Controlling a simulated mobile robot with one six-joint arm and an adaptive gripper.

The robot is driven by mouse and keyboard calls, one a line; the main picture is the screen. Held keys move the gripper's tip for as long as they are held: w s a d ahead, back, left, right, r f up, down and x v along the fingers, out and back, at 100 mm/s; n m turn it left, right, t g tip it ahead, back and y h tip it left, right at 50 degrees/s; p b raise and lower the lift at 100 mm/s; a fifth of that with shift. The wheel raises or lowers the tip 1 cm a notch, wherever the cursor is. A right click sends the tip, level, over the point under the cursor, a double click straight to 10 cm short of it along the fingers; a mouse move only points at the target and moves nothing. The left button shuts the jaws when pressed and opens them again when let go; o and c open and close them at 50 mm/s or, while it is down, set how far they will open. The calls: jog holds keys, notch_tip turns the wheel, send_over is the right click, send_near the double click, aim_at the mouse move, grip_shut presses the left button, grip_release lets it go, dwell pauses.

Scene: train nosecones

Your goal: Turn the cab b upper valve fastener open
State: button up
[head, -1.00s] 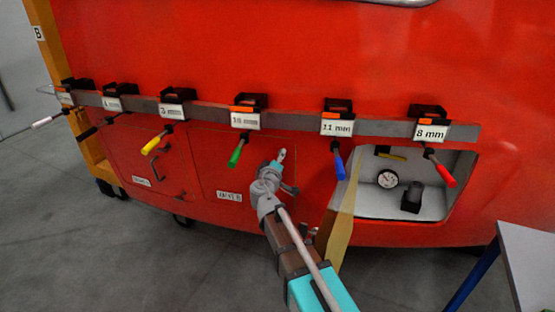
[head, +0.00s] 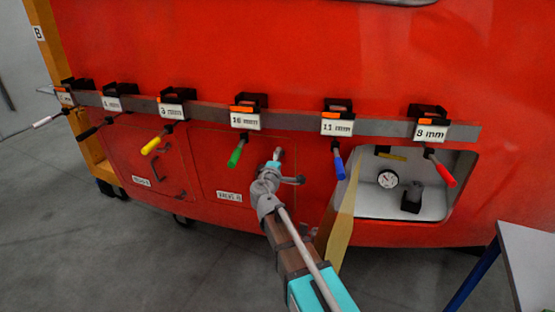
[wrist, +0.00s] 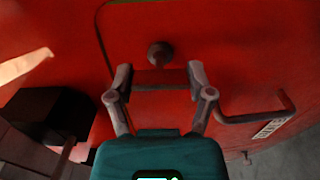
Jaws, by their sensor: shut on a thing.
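My gripper (wrist: 160,78) is at the red train front, by the upper right part of the panel labelled VALVE B (head: 229,197). In the wrist view its two fingers stand at either end of a dark crossbar, the valve fastener's handle (wrist: 160,82), and are shut on it. A round dark knob (wrist: 160,53) shows just beyond the bar, against the red surface. The bar lies level across the wrist picture. In the head view the gripper (head: 277,156) hides the fastener.
Coloured-handled tools hang from the rail (head: 290,121) above, with the green (head: 238,152) and blue (head: 339,164) handles close on either side. An open compartment (head: 375,205) with a gauge lies right. A bent handle (wrist: 255,117) is near the gripper. A table (head: 530,255) stands right.

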jog(key=o, duration=1.1)
jog(key=shift+s, duration=0.1)
jog(key=s+a, duration=0.2)
jog(key=s, duration=0.9)
jog(key=shift+s, duration=0.3)
